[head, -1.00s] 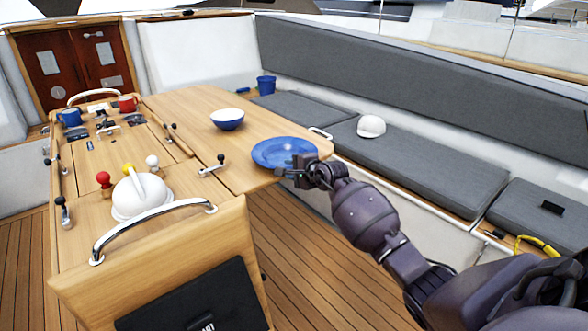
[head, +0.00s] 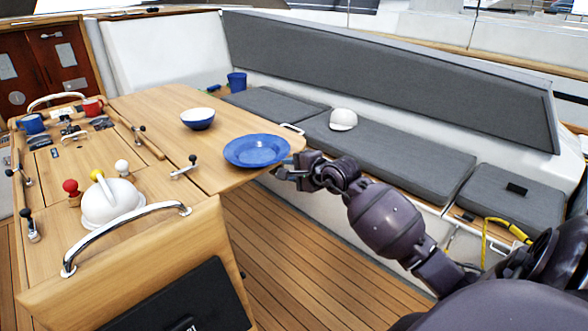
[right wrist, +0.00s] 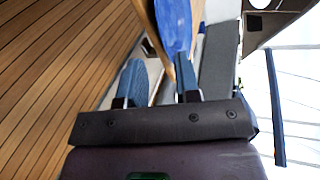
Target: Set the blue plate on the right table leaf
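The blue plate (head: 257,151) lies flat on the right table leaf (head: 160,104), near the leaf's front right corner. My right gripper (head: 284,173) is just off that corner, to the right of the plate and apart from it in the head view. In the right wrist view my right gripper (right wrist: 160,82) has its two blue fingers spread with nothing between them. The plate (right wrist: 175,20) shows beyond the fingertips there. My left gripper is not in view.
A blue and white bowl (head: 197,119) stands on the leaf behind the plate. A metal handle (head: 182,171) lies left of the plate. A grey-cushioned bench (head: 400,150) with a white cap (head: 343,119) runs along the right. The wooden floor (head: 275,245) is clear.

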